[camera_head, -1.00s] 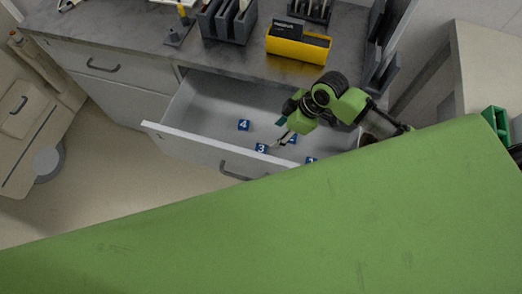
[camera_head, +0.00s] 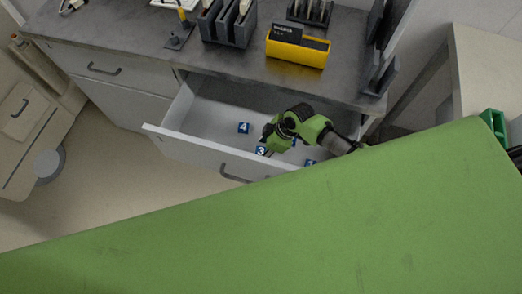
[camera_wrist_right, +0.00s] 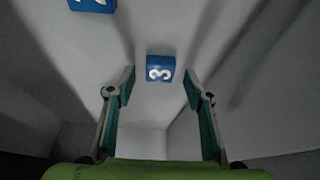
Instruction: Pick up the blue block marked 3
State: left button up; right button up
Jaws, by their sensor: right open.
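The blue block marked 3 (camera_head: 261,151) lies in the open drawer near its front wall. In the right wrist view the block marked 3 (camera_wrist_right: 160,68) sits ahead of the fingertips, centred between them. My right gripper (camera_head: 266,146) reaches down into the drawer beside that block. In the right wrist view my right gripper (camera_wrist_right: 160,88) is open, with nothing between its fingers. My left gripper is not in view.
The block marked 4 (camera_head: 243,128) lies left of my right gripper in the drawer (camera_head: 205,150). Another blue block (camera_head: 310,163) is to the right, partly hidden. A yellow box (camera_head: 298,51) stands on the counter above. A green surface (camera_head: 300,230) fills the foreground.

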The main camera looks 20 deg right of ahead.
jog(key=shift+a+f, duration=0.1)
jog(key=shift+f, duration=0.25)
jog(key=c, duration=1.2)
